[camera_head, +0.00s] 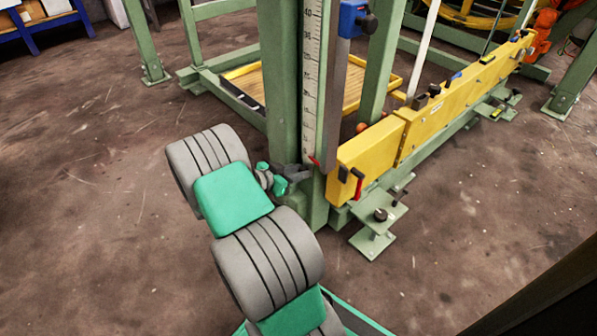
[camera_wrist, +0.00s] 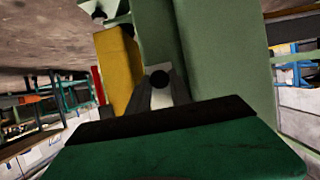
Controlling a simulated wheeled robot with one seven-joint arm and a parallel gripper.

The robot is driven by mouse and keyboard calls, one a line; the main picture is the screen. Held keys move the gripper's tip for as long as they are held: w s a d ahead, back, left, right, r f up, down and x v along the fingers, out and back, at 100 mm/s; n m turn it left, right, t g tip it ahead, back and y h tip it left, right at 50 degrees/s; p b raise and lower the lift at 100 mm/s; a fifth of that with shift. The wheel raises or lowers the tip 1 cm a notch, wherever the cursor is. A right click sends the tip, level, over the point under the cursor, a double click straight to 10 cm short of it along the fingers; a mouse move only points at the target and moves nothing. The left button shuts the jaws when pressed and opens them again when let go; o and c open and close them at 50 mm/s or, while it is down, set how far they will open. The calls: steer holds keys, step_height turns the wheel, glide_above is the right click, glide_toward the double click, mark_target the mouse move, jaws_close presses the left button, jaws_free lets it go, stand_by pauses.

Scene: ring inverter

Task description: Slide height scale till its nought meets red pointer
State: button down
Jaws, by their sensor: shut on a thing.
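The height scale (camera_head: 312,75) is a pale upright strip with dark marks and numbers on a green column (camera_head: 283,80). Its numbers fall towards the bottom, where they are too small to read surely. The red pointer (camera_head: 315,161) is a small slanted red piece near the scale's lower end. I cannot tell whether it lines up with the nought. My gripper (camera_head: 297,172) is at the column's lower part, just left of and below the pointer. In the wrist view my gripper (camera_wrist: 160,90) is shut on a small round black knob (camera_wrist: 160,77) in front of the green column.
A yellow beam (camera_head: 365,160) with a red-handled lever (camera_head: 357,184) runs from beside the column to the back right. A blue block (camera_head: 352,18) sits higher up. A green foot plate (camera_head: 373,240) stands right of the column. Floor at the left is clear.

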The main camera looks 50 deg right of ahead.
steer(key=c, duration=1.5)
jaws_free()
steer(key=p+v, duration=0.2)
steer(key=v, duration=0.6)
steer(key=shift+f+p, duration=0.1)
steer(key=shift+p, duration=0.2)
